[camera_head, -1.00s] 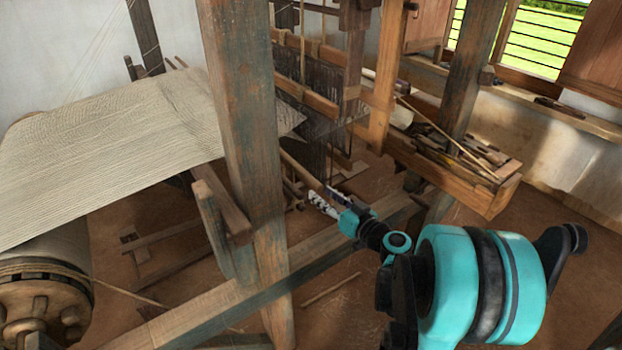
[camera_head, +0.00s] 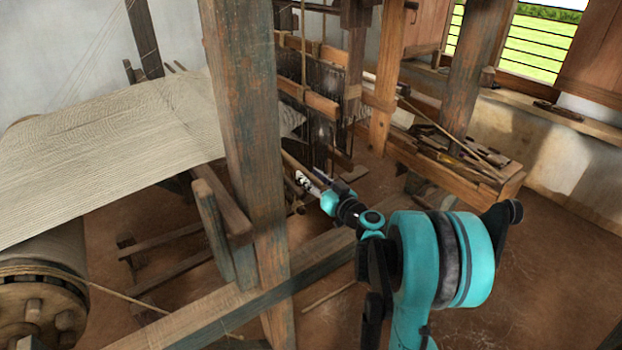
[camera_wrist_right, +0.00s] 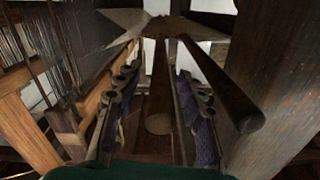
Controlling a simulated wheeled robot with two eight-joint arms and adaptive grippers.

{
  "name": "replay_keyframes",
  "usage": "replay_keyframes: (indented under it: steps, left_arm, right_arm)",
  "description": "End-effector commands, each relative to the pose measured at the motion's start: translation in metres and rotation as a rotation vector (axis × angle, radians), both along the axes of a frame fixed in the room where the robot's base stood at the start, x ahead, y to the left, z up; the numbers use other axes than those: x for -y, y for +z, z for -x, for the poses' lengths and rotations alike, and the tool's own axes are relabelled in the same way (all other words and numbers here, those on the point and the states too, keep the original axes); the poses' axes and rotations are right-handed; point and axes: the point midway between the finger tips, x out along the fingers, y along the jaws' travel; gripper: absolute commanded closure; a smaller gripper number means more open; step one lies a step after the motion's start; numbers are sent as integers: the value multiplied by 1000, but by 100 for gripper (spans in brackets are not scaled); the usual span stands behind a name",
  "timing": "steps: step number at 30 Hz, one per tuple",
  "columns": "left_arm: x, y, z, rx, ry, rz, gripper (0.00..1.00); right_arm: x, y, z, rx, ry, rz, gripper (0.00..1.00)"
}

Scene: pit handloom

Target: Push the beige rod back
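The beige rod (camera_head: 294,164) runs in under the loom, beside the thick post. In the right wrist view a brown rod (camera_wrist_right: 159,105) with a round end lies between my two fingers, pointing away from me; it seems to be the same rod. My right gripper (camera_head: 308,181) is at the rod's near end in the head view. In the right wrist view (camera_wrist_right: 158,78) its fingers stand apart on either side of the rod, with gaps showing. The rod's far end is hidden. My left gripper is not in view.
A thick wooden post (camera_head: 246,150) and a low beam (camera_head: 215,305) stand close to my right arm. Cream cloth (camera_head: 120,130) stretches to a roller at the left. A wooden bench (camera_head: 470,175) holds sticks at the right. Open floor lies below the arm.

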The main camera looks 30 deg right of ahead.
Motion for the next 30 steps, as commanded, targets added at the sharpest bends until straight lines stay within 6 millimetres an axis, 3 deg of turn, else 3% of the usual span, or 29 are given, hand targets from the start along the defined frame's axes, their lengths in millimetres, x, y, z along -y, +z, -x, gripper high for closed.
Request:
replay_keyframes:
  steps: [3, 8, 14, 19, 26, 27, 29, 30]
  left_arm:
    - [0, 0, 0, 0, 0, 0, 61]
    - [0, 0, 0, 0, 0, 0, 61]
    - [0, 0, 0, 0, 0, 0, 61]
    - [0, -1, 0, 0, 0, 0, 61]
    - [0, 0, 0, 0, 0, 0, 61]
    - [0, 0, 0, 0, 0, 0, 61]
    - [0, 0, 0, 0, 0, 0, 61]
    - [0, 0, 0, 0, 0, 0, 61]
  right_arm:
    - [0, 0, 0, 0, 0, 0, 61]
    - [0, 0, 0, 0, 0, 0, 100]
    - [-2, 0, 0, 0, 1, 0, 100]
    - [-20, 0, 2, 0, 3, 0, 100]
    - [-22, 0, 2, 0, 4, 0, 100]
    - [-22, 0, 2, -1, 5, 0, 77]
    - [-22, 0, 2, 0, 4, 0, 61]
    - [-22, 0, 2, 0, 4, 0, 61]
